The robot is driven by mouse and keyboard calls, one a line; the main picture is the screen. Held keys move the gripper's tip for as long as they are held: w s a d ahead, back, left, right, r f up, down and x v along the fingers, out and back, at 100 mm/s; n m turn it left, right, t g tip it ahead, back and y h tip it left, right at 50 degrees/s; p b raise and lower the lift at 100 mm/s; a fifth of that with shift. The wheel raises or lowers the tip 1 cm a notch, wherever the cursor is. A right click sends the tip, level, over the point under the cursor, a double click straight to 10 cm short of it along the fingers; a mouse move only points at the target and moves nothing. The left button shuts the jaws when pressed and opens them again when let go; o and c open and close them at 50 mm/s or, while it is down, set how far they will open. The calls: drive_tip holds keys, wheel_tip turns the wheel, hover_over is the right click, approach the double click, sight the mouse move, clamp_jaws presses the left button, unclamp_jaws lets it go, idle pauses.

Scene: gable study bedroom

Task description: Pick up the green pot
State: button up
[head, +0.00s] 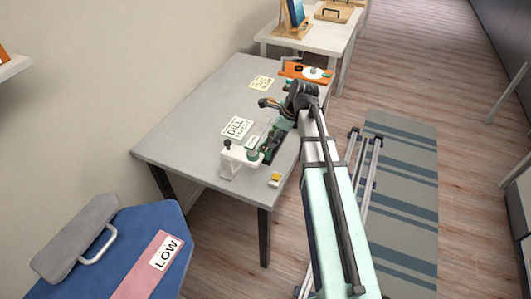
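On the grey table (205,95) there are several small green items, and I cannot tell for certain which is the green pot. A small green round item (252,143) stands near the table's front right, by a clear and white container (238,155). A dark green long item (274,143) lies right beside it, partly behind my arm. My gripper (268,103) is above the right part of the table, pointing left, farther back than these items. Its fingers are too small to show whether they are open or shut.
A card reading DILL (237,127) and another card (262,82) lie on the table. An orange board (305,71) with a white disc is at its far right corner. A yellow-and-white block (275,179) sits near the front edge. The table's left part is clear.

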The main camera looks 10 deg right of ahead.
sight(266, 148)
drive_tip(key=shift+s+p+x, duration=0.2)
drive_tip(key=shift+p+x, duration=0.7)
drive_tip(key=shift+x, duration=3.7)
drive_tip(key=c, duration=1.4)
